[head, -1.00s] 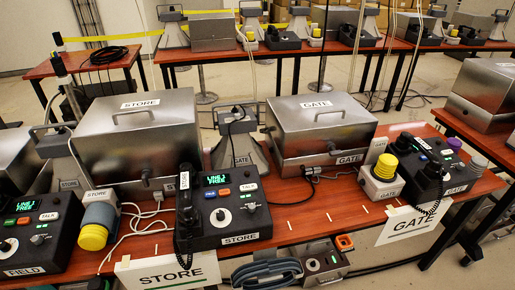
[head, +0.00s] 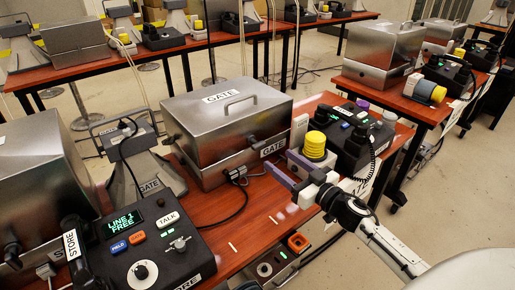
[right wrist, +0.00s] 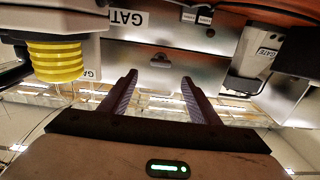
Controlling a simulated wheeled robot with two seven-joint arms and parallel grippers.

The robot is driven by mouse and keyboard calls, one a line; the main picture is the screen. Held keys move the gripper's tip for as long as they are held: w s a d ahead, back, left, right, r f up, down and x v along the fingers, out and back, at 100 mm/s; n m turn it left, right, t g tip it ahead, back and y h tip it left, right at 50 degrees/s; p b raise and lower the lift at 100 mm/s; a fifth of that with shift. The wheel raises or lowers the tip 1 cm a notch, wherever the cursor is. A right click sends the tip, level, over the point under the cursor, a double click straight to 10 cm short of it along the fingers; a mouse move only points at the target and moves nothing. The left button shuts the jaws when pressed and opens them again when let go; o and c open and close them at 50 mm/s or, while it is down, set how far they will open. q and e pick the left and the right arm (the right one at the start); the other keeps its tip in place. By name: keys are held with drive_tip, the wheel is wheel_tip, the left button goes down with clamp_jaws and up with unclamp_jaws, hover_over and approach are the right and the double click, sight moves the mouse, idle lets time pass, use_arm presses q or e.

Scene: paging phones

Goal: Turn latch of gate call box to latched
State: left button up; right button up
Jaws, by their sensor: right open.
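The gate call box (head: 205,160) is a silver metal case with a lid handle and GATE labels on its top and front, standing on the red-brown table. Its latch (head: 252,139) is a small dark knob on the front by the lid seam; its turn angle is too small to read. My right gripper (head: 293,178) is open and empty, in front of the box and apart from it. In the upside-down right wrist view, the latch (right wrist: 160,60) shows between and beyond the two open fingers (right wrist: 158,82). My left gripper is out of view.
A yellow-topped beacon (head: 314,146) and a black phone console (head: 358,140) stand right of the box. The store console (head: 150,245) is at front left, a grey horn (head: 148,170) left of the box. A black cable (head: 240,195) lies in front.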

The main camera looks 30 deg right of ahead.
sight(260, 146)
drive_tip(key=w, duration=0.7)
drive_tip(key=shift+w+a+b, duration=0.3)
drive_tip(key=shift+w+a, duration=0.05)
drive_tip(key=shift+w, duration=0.6)
drive_tip(key=shift+w+a, duration=0.1)
drive_tip(key=c, duration=1.1)
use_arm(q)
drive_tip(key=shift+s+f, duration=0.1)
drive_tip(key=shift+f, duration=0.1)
use_arm(e)
drive_tip(key=shift+o, duration=0.2)
